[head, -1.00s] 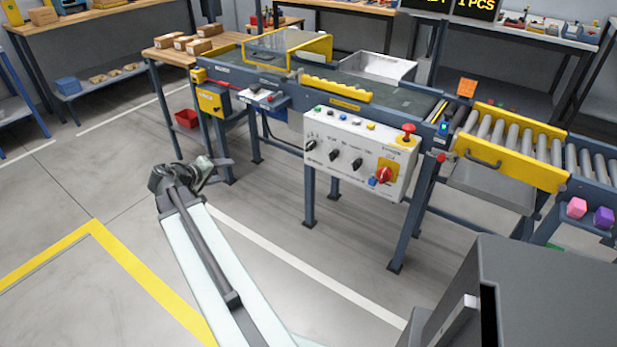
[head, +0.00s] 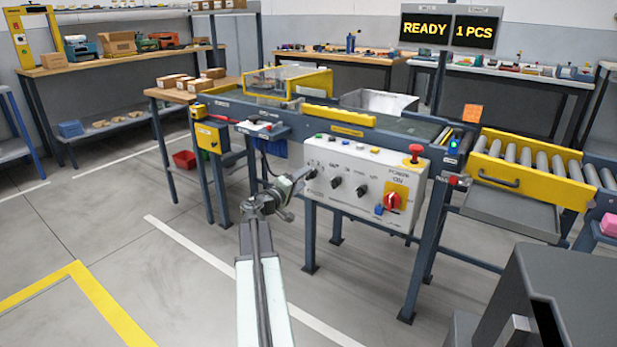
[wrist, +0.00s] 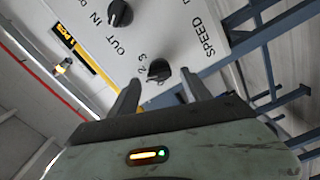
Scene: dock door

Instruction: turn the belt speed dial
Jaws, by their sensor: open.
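The belt speed dial (wrist: 158,70) is a small black knob on the white control panel (wrist: 95,25), with the numbers 2 and 3 and the word SPEED beside it in the wrist view. My gripper (wrist: 160,80) is open, with one finger to each side of the dial in that picture. I cannot tell whether the fingers touch it. In the head view my gripper (head: 293,192) is at the lower left of the panel (head: 345,208), where it partly hides the dial's area.
Another black knob (wrist: 120,13) marked IN and OUT is near the speed dial. The panel also carries a red rotary switch (head: 393,200) and a red mushroom button (head: 415,152). The conveyor's legs (head: 310,240) stand below. A lit sign (head: 425,28) reads READY.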

